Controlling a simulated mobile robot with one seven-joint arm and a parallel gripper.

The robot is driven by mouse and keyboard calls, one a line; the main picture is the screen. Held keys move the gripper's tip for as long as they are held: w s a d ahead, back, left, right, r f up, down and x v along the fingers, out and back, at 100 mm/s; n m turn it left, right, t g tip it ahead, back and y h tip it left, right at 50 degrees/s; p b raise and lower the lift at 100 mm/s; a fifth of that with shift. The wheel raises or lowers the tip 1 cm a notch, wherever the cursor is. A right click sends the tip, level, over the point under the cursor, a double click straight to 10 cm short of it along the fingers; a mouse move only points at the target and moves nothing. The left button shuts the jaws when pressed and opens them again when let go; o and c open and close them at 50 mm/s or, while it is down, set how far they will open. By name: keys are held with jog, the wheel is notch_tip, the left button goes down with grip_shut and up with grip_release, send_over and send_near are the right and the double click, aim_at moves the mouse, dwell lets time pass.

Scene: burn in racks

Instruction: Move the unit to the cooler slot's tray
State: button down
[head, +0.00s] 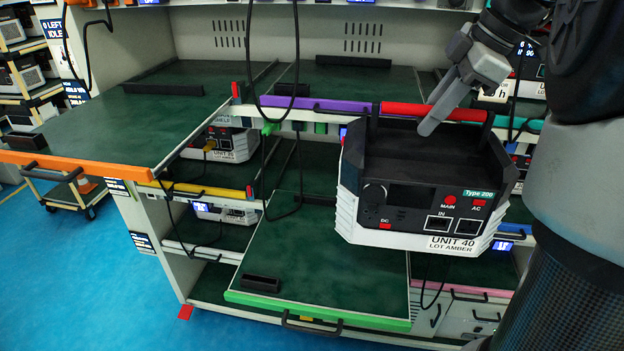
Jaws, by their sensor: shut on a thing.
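The unit (415,199), a black and white box marked "UNIT 40" and "Type 200", hangs upright by its red top handle (400,109). My gripper (432,124) is at the right half of that handle and shut on it; its far finger is partly hidden. The unit is in front of the rack, above and to the right of the pulled-out green-edged tray (300,255). A second pulled-out tray, orange-edged (130,115), is higher at the left. I cannot tell which slot is the cooler one.
Other units stand in the rack, one below the orange-edged tray (225,142) and one lower (225,213). Black cables hang at the middle (298,60) and left. A purple-edged shelf (305,104) is behind the unit. A cart (62,190) stands left; blue floor is clear at front left.

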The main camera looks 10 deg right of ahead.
aim_at(411, 161)
jog(key=w+f+b, duration=0.2)
jog(key=w+f, duration=0.2)
jog(key=f, duration=0.8)
jog(key=w+a+f+p, duration=0.2)
jog(key=w+a+f, duration=0.2)
jog(key=w+a, duration=0.7)
jog(key=shift+w+a, duration=0.4)
jog(key=shift+a, duration=0.9)
jog(key=c, duration=2)
grip_release()
jog(key=shift+s+f, duration=0.15)
jog(key=shift+f, duration=0.25)
jog(key=shift+c, duration=0.2)
jog(key=o, duration=0.4)
jog(key=shift+r, duration=0.1)
